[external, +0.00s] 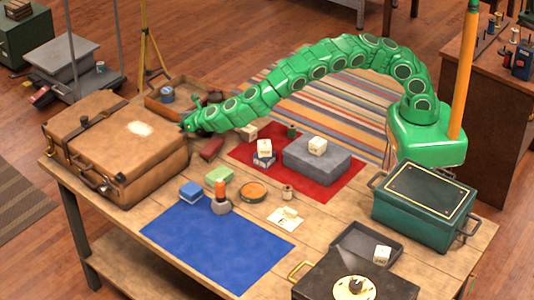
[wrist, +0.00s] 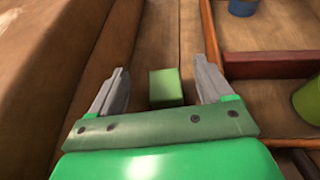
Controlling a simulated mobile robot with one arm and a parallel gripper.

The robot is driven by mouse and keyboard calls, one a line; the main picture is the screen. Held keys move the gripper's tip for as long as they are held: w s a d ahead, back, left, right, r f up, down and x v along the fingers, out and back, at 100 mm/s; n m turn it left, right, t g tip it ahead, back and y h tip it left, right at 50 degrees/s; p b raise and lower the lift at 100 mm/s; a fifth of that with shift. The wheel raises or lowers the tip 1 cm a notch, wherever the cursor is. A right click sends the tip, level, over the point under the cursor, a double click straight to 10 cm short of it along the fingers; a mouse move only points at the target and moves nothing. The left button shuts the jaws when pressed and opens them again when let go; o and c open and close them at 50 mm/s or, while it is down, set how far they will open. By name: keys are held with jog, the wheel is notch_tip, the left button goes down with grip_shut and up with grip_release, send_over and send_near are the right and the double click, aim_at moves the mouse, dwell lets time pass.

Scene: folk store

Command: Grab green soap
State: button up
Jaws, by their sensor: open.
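In the wrist view a small green block (wrist: 166,87), which looks like the green soap, lies in the narrow gap between a brown case and a wooden tray. My gripper (wrist: 160,66) is open and empty, with its two grey fingers apart on either side of the block in the picture. The height above it is hard to judge. In the external view my gripper (external: 186,126) hangs by the right back edge of the suitcase. A pale green block (external: 219,175) lies on the table in front, apart from my gripper. The block in the gap is hidden there.
The brown suitcase (external: 115,150) stands close on the left. The wooden tray (wrist: 265,72) with a blue cup (wrist: 243,7) is close on the right, and a green round thing (wrist: 308,100) shows at the edge. The blue mat (external: 215,245) is mostly clear.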

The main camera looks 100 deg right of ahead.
jog(key=shift+f, duration=2.4)
jog(key=shift+x, duration=2.5)
jog(key=c, duration=1.1)
